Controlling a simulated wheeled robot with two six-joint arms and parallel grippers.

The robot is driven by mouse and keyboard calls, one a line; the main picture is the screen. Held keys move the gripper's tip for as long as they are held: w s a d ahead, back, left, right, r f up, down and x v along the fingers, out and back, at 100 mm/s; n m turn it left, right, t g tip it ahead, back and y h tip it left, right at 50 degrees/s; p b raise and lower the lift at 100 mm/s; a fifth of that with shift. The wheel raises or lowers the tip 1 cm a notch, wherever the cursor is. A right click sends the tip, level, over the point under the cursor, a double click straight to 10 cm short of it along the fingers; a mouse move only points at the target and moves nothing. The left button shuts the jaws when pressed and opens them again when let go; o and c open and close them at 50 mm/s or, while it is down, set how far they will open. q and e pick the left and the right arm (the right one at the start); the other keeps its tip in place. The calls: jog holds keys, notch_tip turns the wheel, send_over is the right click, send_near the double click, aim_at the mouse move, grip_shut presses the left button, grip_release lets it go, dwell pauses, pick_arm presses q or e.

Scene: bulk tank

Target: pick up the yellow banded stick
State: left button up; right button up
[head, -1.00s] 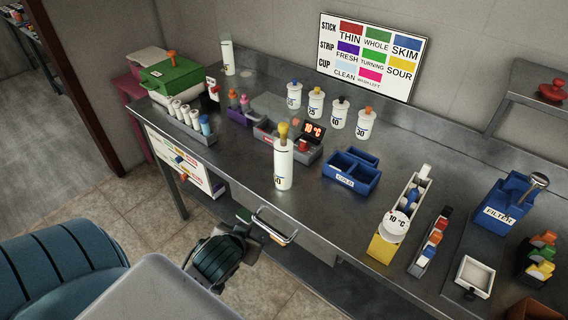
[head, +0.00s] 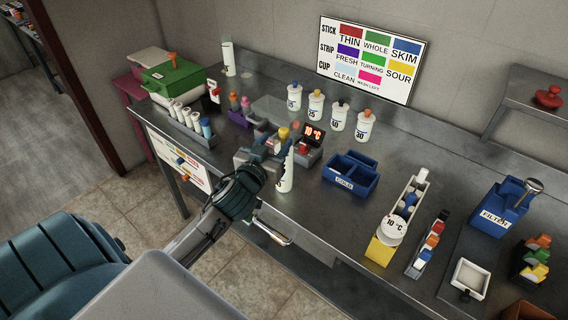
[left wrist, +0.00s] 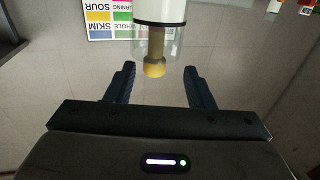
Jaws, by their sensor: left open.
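The yellow banded stick shows its yellow end (head: 284,132) at the top of a tall white cylinder (head: 286,178) near the front edge of the steel bench. In the left wrist view its yellow knob (left wrist: 154,70) and brownish shaft show within the clear end of the cylinder. My left gripper (head: 277,147) is at the cylinder's upper part and partly hides it. In the wrist view the two dark blue fingers of my left gripper (left wrist: 160,84) are apart, with the knob between them in the picture. I cannot tell whether they touch it. My right gripper is not in view.
A red-display device (head: 312,134) stands just behind the cylinder. White jars with coloured knobs (head: 338,119) stand farther back. A blue divided bin (head: 345,184) is to the right, and a rack of white tubes (head: 180,122) to the left. Bare bench lies between the cylinder and bin.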

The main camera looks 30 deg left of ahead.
aim_at(282, 135)
pick_arm(q)
jog(key=w, duration=0.1)
jog(key=w+p, duration=0.1)
jog(key=w, duration=0.1)
jog(key=w+p, duration=0.1)
jog(key=shift+w+r, duration=0.2)
jog(key=shift+r, duration=0.1)
jog(key=shift+w+a+f, duration=0.1)
jog(key=shift+w, duration=0.1)
jog(key=shift+s, duration=0.1)
jog(key=shift+c, duration=1)
grip_shut()
